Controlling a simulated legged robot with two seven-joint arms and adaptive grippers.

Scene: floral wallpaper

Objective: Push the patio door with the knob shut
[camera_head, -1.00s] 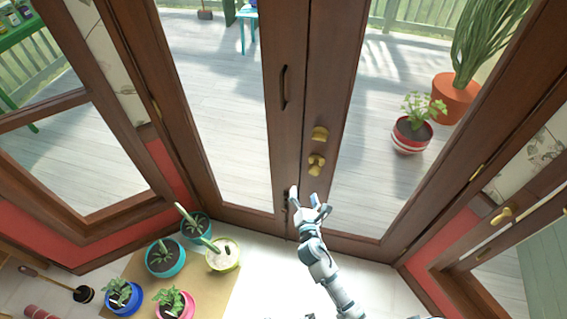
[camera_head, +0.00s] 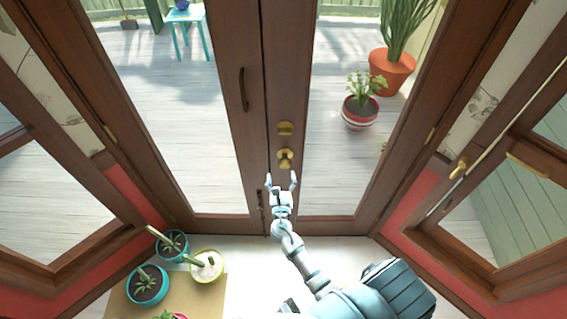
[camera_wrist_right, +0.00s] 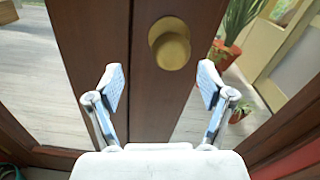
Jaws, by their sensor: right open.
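The patio door with the knob (camera_head: 301,110) is the right leaf of a brown-framed glass double door. Its round brass knob (camera_head: 284,158) sits below a brass plate (camera_head: 285,128). The left leaf (camera_head: 256,130) has a dark vertical handle (camera_head: 243,90). The two leaves meet closely in the head view; I cannot tell if a small gap is left. My right gripper (camera_head: 282,184) is open and empty just below the knob. In the right wrist view the knob (camera_wrist_right: 170,44) lies ahead, between and beyond the spread fingers (camera_wrist_right: 162,88). My left gripper is not in view.
Potted plants stand on a tan mat (camera_head: 120,303) at the lower left. A side window with a brass latch (camera_head: 458,168) is at the right. Outside the glass are a red striped pot (camera_head: 360,113), an orange pot (camera_head: 392,72) and a blue stool (camera_head: 186,22).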

